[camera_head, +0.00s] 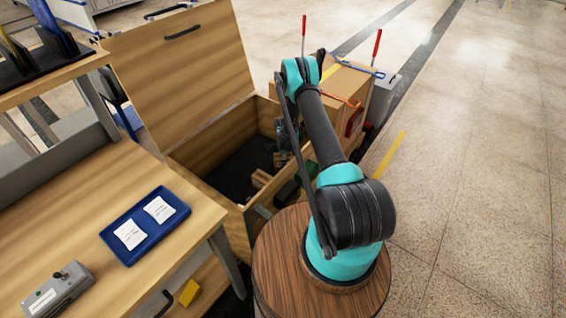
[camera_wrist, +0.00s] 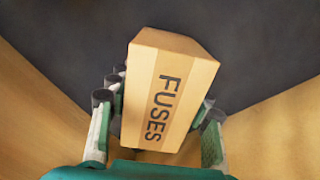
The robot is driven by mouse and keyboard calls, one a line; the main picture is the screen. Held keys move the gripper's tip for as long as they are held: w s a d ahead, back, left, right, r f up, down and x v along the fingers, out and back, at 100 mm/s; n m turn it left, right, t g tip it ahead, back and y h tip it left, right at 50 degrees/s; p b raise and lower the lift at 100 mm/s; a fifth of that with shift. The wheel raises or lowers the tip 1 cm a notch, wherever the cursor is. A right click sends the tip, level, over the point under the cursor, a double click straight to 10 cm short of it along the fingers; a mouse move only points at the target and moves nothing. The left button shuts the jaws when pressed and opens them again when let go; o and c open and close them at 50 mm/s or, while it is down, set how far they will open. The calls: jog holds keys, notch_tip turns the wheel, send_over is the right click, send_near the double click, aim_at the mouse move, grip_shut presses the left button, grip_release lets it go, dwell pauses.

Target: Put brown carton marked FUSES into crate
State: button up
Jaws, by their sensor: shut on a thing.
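The brown carton marked FUSES (camera_wrist: 172,90) is held between the fingers of my gripper (camera_wrist: 159,106), its lettering facing the wrist camera. In the wrist view a dark floor and pale wooden walls lie beyond and around it. In the head view the wooden crate (camera_head: 248,222) stands open with its lid raised. My gripper (camera_head: 281,140) is over the crate's right part, partly hidden by my arm. A small brown shape shows just below it. I cannot tell the carton's height above the floor.
A workbench (camera_head: 85,225) with a blue tray (camera_head: 125,248) and a grey device (camera_head: 58,292) is at left. A large brown box (camera_head: 345,85) and red-tipped posts stand behind the crate. The floor at right is clear.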

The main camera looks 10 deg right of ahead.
jog(key=o, duration=1.3)
jog(key=shift+f, duration=0.1)
notch_tip(320, 180, up, 13)
jog(key=shift+f, duration=0.15)
jog(key=s+d+r+n+t, duration=0.1)
jog(key=s+r+n, duration=0.45)
jog(key=r, duration=0.75)
jog(key=s+d+r+n+t, duration=0.1)
jog(key=s+d+r+n, duration=0.15)
jog(key=s+r, duration=0.85)
jog(key=s+r+n, duration=0.2)
jog(key=s+n, duration=0.1)
jog(key=s, duration=0.4)
jog(key=s+r+n+t, duration=0.1)
jog(key=s+r+n, duration=0.2)
jog(key=s, duration=0.5)
jog(key=s+r+n+t, duration=0.1)
jog(key=s+n, duration=0.3)
jog(key=s, duration=0.4)
jog(key=shift+d+r, duration=0.3)
jog(key=shift+r, duration=0.55)
